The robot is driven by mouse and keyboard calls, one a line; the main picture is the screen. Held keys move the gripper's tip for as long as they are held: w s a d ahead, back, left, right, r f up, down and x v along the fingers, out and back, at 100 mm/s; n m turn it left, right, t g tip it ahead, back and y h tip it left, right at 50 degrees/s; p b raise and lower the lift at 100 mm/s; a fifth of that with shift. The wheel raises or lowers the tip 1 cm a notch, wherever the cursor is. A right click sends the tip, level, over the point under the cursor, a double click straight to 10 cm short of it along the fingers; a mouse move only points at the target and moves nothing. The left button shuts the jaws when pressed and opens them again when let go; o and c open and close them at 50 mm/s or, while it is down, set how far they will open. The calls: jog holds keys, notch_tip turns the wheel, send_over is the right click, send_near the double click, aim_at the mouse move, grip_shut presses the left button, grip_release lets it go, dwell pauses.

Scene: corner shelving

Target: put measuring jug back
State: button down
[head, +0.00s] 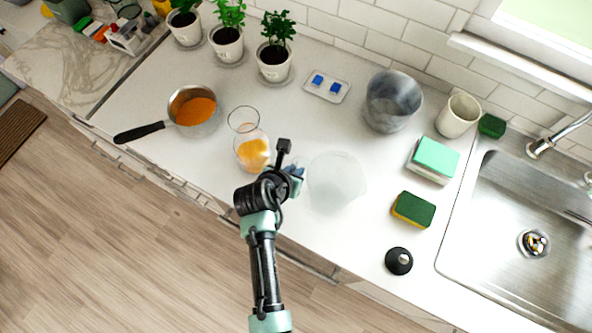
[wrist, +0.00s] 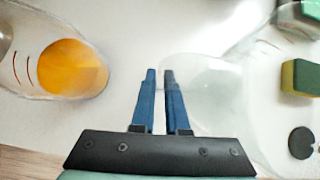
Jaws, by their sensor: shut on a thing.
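A frosted, see-through container (head: 337,183), which looks like the measuring jug, stands on or just above the counter, right of my gripper. It fills much of the right side of the wrist view (wrist: 205,90), with short red marks towards its far edge. My gripper (head: 296,170) is at its left side. In the wrist view the blue fingers (wrist: 160,80) are nearly together, shut on its near-left wall; the exact contact is hard to see. A clear glass vessel (head: 251,152) with orange contents stands left of my gripper, apart from it.
A saucepan (head: 193,108) of orange food is to the left. Potted plants (head: 274,62), a tray with blue blocks (head: 327,86) and a grey pot (head: 391,100) line the back. A cup (head: 458,115), sponges (head: 413,209) and a black knob-like item (head: 398,261) are near the sink (head: 520,200).

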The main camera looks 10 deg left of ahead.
jog(key=shift+f, duration=0.75)
jog(key=shift+f, duration=0.15)
jog(key=c, duration=0.9)
grip_release()
